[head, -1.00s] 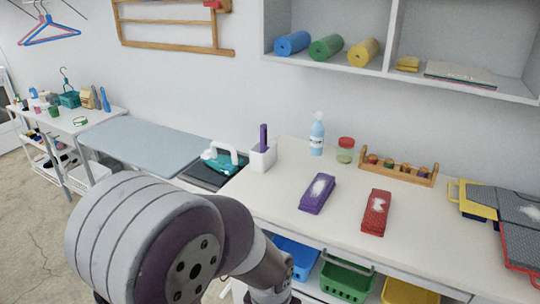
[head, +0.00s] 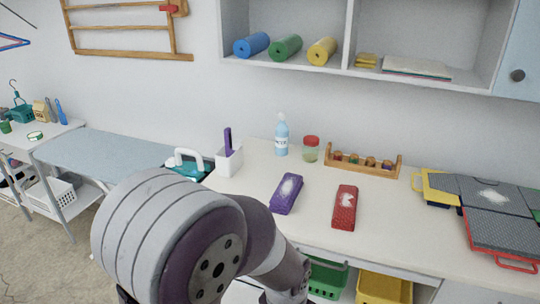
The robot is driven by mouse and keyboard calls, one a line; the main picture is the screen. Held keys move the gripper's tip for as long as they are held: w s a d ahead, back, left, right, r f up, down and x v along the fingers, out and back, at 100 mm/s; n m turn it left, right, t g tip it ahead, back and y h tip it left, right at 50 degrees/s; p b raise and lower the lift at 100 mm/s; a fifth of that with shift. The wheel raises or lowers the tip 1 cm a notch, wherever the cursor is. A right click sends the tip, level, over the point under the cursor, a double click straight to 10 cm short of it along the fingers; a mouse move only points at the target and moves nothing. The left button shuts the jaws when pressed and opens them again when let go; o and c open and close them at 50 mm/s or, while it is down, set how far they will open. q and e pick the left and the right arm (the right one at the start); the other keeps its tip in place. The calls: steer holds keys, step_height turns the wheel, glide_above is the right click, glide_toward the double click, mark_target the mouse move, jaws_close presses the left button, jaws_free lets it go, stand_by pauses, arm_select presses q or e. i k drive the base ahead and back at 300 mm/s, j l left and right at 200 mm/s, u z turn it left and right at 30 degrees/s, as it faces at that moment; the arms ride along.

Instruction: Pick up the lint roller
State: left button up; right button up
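A purple handle (head: 228,142) stands upright in a white square holder (head: 229,162) at the left end of the white counter. It may be the lint roller's handle; its lower part is hidden in the holder, so I cannot tell for certain. No other thing in view looks clearly like a lint roller. One of my arms fills the lower left foreground, below and in front of the holder. Neither gripper shows in the head view.
The counter (head: 390,217) holds a purple case (head: 286,194), a red case (head: 345,207), a spray bottle (head: 282,138), a red-lidded jar (head: 311,150), a wooden rack (head: 363,164) and dark trays (head: 505,232). An iron (head: 188,163) stands left. Shelves hang above; the counter's front middle is clear.

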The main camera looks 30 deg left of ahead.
mark_target(228, 140)
steer(key=j+z, duration=0.95)
steer(key=z, duration=0.2)
steer(key=k+j+z, duration=0.15)
steer(key=j+z, duration=0.25)
steer(key=l, duration=0.1)
